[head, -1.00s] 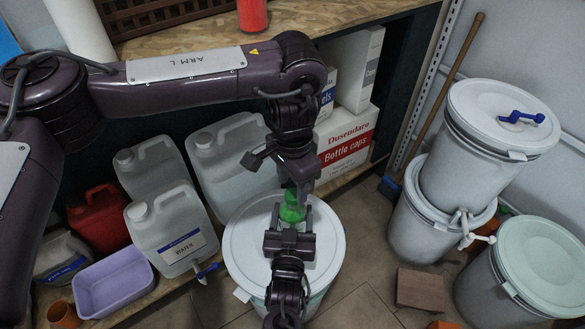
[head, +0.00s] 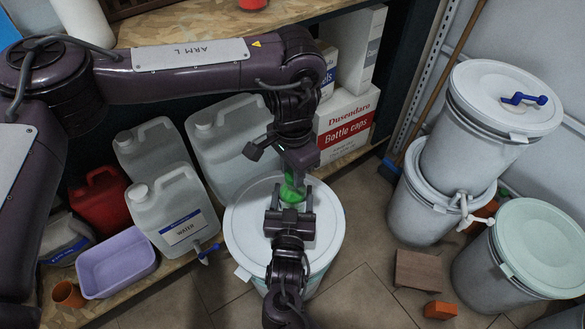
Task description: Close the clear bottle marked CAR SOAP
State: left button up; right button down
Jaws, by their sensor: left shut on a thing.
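A clear bottle with green contents (head: 291,191) stands between my two grippers, over the white drum lid. Its lettering cannot be read. My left gripper (head: 297,171) comes down from above and is shut at the top of the bottle. Its fingers hide what they hold, most likely the cap. My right gripper (head: 291,197) reaches in from the near side, with one finger on each side of the bottle. I cannot tell whether these fingers press on it.
The white drum lid (head: 250,243) is mostly bare around the bottle. Clear jerrycans (head: 160,212) and a lilac tub (head: 116,262) stand left, a bottle-caps box (head: 346,128) behind. Stacked drums (head: 490,145), a green-lidded drum (head: 545,245) and a wooden block (head: 422,270) are right.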

pick_arm(q)
jog(key=m, duration=1.2)
jog(key=shift+m, duration=0.4)
jog(key=m, duration=0.6)
jog(key=shift+m, duration=0.3)
jog(key=m, duration=0.8)
jog(key=shift+f, duration=0.1)
jog(key=o, duration=1.2)
jog(key=shift+c, duration=0.2)
notch_tip(320, 180, up, 12)
